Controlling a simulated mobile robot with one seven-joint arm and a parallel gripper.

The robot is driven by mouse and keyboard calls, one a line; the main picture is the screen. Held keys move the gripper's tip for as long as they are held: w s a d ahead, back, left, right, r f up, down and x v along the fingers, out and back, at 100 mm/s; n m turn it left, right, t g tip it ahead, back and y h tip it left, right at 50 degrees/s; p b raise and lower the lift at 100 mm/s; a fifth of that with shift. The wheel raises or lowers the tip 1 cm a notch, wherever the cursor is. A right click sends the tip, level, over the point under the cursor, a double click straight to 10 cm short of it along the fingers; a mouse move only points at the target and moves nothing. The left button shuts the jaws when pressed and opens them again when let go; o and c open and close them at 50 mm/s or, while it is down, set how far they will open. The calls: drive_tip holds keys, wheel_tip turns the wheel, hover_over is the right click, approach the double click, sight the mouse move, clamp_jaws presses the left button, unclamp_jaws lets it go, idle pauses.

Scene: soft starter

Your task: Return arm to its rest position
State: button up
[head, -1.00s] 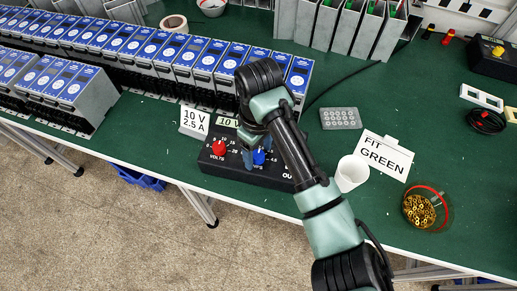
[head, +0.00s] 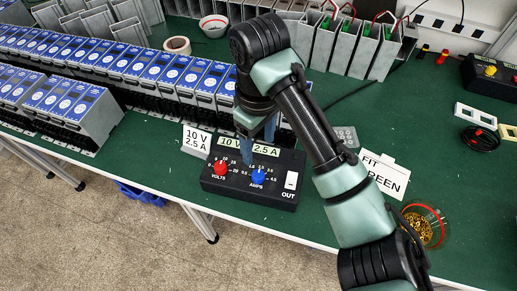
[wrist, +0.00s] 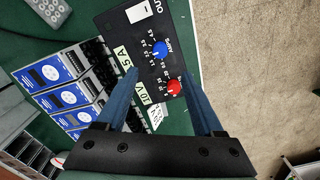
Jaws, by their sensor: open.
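My gripper (head: 257,138) hangs above the black power supply box (head: 222,188), with its two blue fingers apart and nothing between them. In the wrist view the open fingers (wrist: 160,60) show the box (wrist: 118,22) beyond them, with its blue amps knob (wrist: 159,49) and red volts knob (wrist: 174,87). In the head view the red knob (head: 221,169) and blue knob (head: 258,176) are clear of the fingers. My arm reaches in from the lower right.
Rows of blue-labelled modules (head: 130,62) stand behind and left of the box. A "FIT GREEN" card (head: 385,175), a grey button pad (head: 346,135) and a bowl of brass parts (head: 425,225) lie right, partly behind my arm.

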drive_tip(key=shift+r, duration=0.45)
